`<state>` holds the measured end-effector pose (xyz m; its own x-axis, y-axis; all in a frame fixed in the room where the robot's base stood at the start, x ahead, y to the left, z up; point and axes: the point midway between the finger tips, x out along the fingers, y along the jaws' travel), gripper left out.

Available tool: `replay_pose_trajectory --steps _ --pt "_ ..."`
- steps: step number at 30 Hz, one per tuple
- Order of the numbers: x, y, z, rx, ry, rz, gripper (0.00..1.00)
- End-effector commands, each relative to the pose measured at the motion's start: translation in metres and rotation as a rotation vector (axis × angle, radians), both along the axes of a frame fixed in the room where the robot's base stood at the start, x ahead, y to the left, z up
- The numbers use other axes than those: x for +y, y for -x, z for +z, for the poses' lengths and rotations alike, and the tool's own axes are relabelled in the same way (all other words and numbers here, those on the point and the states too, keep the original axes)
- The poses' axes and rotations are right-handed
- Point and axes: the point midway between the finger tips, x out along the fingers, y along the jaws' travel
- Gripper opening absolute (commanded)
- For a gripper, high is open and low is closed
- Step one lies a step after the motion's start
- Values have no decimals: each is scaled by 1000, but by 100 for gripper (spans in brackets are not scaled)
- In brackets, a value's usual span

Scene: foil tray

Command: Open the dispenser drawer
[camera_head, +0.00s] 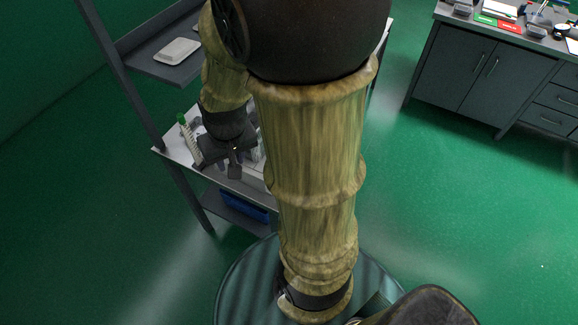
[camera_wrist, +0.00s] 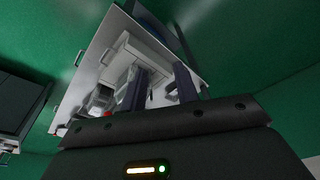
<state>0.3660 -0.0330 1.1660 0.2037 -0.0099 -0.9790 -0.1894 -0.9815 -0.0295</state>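My gripper (camera_head: 229,164) hangs over the white top of a grey shelf unit (camera_head: 176,153) in the head view, left of my arm. In the wrist view my gripper (camera_wrist: 160,78) has its two dark fingers apart, with a gap between them, so it is open and nothing shows held. A pale box-like thing (camera_wrist: 128,50) lies on the white top beyond the fingers in the wrist view. I cannot tell whether it is the dispenser, and I cannot make out a drawer. My arm and gripper hide much of the white top in the head view.
A green-topped, pale ridged thing (camera_head: 189,138) stands beside my gripper. A white tray (camera_head: 178,50) lies on the upper shelf, and a blue bin (camera_head: 243,206) is below. A grey cabinet (camera_head: 478,75) stands at the right. The green floor between is clear.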

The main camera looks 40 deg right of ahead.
Motion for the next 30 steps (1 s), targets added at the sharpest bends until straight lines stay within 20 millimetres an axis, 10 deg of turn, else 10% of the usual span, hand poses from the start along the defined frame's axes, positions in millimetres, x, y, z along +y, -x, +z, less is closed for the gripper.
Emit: replay_pose_trajectory --steps 16,30 --pt "-202 -24 -90 66 -220 -857 31" --pt "-224 -19 -94 66 -252 -945 31"
